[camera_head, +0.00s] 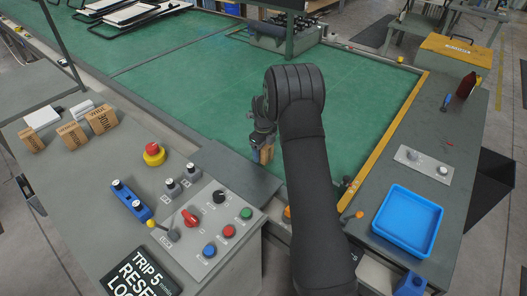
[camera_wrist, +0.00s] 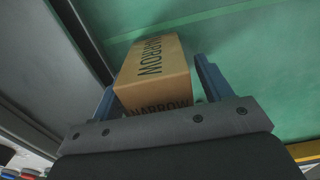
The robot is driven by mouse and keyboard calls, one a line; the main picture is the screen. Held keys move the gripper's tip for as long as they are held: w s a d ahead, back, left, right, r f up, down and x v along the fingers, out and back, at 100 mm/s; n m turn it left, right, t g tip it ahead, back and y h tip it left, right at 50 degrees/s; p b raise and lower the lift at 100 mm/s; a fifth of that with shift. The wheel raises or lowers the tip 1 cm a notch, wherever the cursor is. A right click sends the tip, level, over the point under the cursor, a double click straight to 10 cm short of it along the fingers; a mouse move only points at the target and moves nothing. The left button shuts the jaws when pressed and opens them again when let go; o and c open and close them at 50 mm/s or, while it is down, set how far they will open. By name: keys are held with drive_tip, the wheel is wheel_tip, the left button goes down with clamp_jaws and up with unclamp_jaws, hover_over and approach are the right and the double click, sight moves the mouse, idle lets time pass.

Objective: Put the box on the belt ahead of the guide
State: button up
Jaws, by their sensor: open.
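A brown cardboard box marked NARROW (camera_wrist: 155,72) stands between the two fingers of my gripper (camera_wrist: 160,90) in the wrist view. The fingers are open, with a small gap showing on the box's right side. In the head view, my gripper (camera_head: 263,139) is over the near edge of the green belt (camera_head: 200,70), and a small part of the box (camera_head: 266,154) shows below it. I cannot tell whether the box's underside touches the belt. An orange-yellow rail (camera_head: 388,132) runs along the belt's right side; I cannot tell whether it is the guide.
Several other boxes (camera_head: 101,119) stand on the left bench, beside a control panel (camera_head: 205,226) with buttons and a lever. A blue tray (camera_head: 407,220) lies on the right bench. A grey machine (camera_head: 284,38) stands at the far belt edge. Mid-belt is clear.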

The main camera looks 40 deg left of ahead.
wheel_tip(320, 180, up, 12)
drive_tip(key=shift+f, duration=0.1)
idle(0.5)
drive_tip(key=shift+f, duration=4.4)
